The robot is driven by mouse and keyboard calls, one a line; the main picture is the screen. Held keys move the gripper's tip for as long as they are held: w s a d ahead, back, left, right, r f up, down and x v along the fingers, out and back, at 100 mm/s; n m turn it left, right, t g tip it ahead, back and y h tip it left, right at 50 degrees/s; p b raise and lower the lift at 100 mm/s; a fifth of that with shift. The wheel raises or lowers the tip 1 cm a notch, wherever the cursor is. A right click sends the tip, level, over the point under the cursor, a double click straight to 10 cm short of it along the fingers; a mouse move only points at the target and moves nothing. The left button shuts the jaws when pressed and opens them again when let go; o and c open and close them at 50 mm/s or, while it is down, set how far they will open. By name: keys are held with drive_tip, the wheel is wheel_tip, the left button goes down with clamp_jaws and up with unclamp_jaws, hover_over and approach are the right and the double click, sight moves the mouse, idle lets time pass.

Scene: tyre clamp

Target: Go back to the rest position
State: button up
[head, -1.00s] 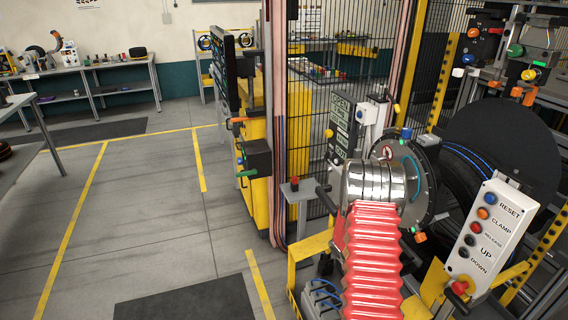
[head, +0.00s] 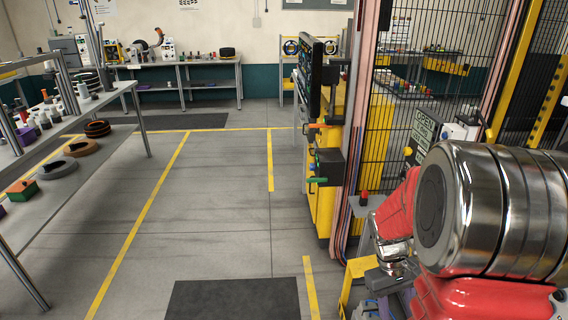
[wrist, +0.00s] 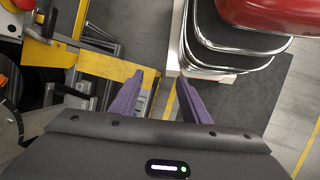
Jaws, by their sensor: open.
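My gripper (wrist: 160,82) shows in the wrist view with its two purple fingers apart and nothing between them. Below it there is a yellow frame (wrist: 95,65) at the left and grey floor at the right. In the head view my red and chrome arm is folded up large at the lower right.
A black mesh fence (head: 395,130) and a yellow cabinet (head: 322,200) stand close beside my arm. A long table (head: 110,105) with several parts is at the left. A dark mat (head: 235,300) lies on the open floor (head: 215,225) in the middle.

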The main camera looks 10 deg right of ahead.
drive_tip(key=s+a+r+t+y, duration=0.1)
drive_tip(key=a+r+t, duration=0.8)
drive_tip(key=a+r, duration=1.1)
drive_tip(key=shift+s+a+n+t+y, duration=0.3)
drive_tip(key=shift+s+a+t, duration=0.1)
drive_tip(key=shift+s+a, duration=0.4)
drive_tip(key=shift+c, duration=0.4)
drive_tip(key=shift+c, duration=0.6)
drive_tip(key=shift+a, duration=0.1)
drive_tip(key=shift+c, duration=0.4)
